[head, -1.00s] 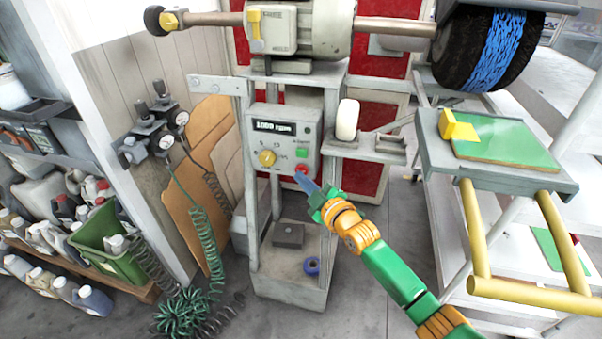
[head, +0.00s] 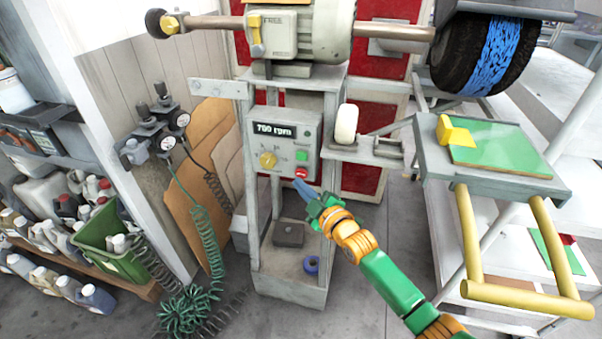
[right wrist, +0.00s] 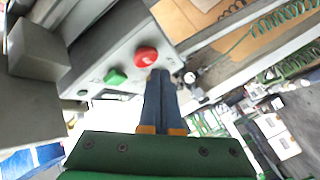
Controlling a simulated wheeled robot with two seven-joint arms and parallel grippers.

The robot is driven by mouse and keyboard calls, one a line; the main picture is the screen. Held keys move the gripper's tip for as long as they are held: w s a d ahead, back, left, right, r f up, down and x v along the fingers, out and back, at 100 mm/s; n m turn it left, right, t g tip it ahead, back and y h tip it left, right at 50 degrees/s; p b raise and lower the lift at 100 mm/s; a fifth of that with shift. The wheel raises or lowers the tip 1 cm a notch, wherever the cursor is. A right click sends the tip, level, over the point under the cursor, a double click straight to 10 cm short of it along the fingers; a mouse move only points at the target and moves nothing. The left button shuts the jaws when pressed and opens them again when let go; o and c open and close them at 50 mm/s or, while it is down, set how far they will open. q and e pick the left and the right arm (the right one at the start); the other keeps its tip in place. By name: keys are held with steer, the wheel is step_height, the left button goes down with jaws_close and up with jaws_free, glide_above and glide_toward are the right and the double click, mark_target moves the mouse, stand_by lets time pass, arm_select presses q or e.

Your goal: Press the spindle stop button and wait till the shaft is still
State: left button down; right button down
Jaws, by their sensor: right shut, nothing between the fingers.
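The grey control box (head: 310,130) hangs below the motor (head: 312,30) and its display reads 700 rpm. The red stop button (head: 301,173) is at its lower edge, below a green button (head: 302,155). My right gripper (head: 302,188) is shut and empty, its blue tips just below the red button. In the right wrist view the red button (right wrist: 146,57) shows just left of the shut fingertips (right wrist: 160,74); the tips look slightly apart from it. The shaft (head: 395,31) runs out both sides of the motor. My left gripper is not in view.
A black wheel with blue streaks (head: 492,48) is at the shaft's right end. A yellow dial (head: 267,160) is on the box. A tray table (head: 430,150) with yellow rails is at right. Coiled hoses (head: 195,230) hang at left.

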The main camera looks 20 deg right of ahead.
steer(key=s+a+p, duration=0.2)
steer(key=s+p, duration=0.2)
steer(key=shift+s+a, duration=0.1)
steer(key=shift+a, duration=0.3)
steer(key=s+d+f+m+g+h+p, duration=0.1)
steer(key=s+f+m+g, duration=0.15)
steer(key=s+f, duration=0.6)
steer(key=s+d+f+m+g+h+p, duration=0.15)
steer(key=s+f+g, duration=0.25)
steer(key=f, duration=0.9)
steer(key=s+f+m+g, duration=0.3)
steer(key=s+f, duration=0.3)
steer(key=s, duration=0.9)
steer(key=s+d+f+m+g+h, duration=0.1)
steer(key=s+f+g, duration=0.5)
steer(key=s, duration=0.9)
steer(key=shift+s+f+m, duration=0.3)
steer(key=shift+m, duration=0.6)
